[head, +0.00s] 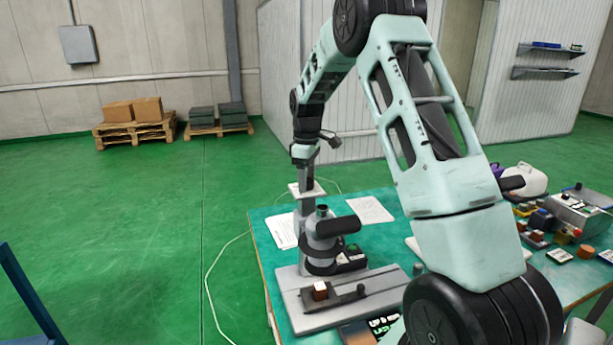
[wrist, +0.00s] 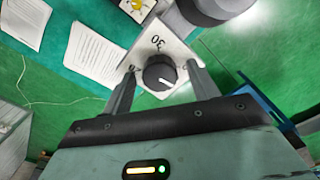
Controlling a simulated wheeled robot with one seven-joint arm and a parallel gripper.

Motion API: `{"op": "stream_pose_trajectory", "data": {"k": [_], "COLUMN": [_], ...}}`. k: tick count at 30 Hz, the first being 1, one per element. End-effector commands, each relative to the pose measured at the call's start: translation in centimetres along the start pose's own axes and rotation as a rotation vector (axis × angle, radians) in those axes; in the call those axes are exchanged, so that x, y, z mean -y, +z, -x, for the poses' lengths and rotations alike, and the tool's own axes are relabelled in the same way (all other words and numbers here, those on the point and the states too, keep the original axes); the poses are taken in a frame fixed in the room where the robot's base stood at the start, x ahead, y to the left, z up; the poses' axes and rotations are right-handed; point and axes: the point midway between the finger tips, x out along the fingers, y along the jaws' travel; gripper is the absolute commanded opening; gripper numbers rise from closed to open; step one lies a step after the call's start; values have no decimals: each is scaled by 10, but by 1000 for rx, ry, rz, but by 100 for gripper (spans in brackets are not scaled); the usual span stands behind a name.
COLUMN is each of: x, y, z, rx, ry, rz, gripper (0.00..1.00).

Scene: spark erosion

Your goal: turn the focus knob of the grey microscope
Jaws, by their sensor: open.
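The grey microscope (head: 322,243) stands on a grey base plate (head: 380,285) on the green-topped table. A white dial plate (head: 295,188) shows at the top of the column behind it. In the wrist view, the round black focus knob (wrist: 159,73) with a white pointer line sits on this white plate (wrist: 146,48), marked "30". My gripper (wrist: 162,69) is open, with one finger on each side of the knob. Small gaps seem to show, but I cannot tell whether either finger touches it. In the head view, my gripper hides the knob.
Paper sheets (head: 370,209) lie on the table behind the microscope. A small brown-and-white block (head: 320,291) sits on the base plate. Several boxes and parts, with a metal case (head: 580,207), crowd the table's right side. Open green floor lies left.

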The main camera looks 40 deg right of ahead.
Motion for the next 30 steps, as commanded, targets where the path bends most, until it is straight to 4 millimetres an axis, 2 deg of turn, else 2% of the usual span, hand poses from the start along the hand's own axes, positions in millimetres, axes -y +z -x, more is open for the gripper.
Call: {"op": "stream_pose_trajectory", "data": {"k": [6,7,9,12,23,30], "x": [0,0,0,0,0,0], "y": [0,0,0,0,0,-1], "z": [-1,-1,-1,-1,0,0], "rx": [0,0,0,0,0,0], "ry": [0,0,0,0,0,0], "rz": [0,0,0,0,-42,-183], "gripper": [59,57,37,15,15,15]}}
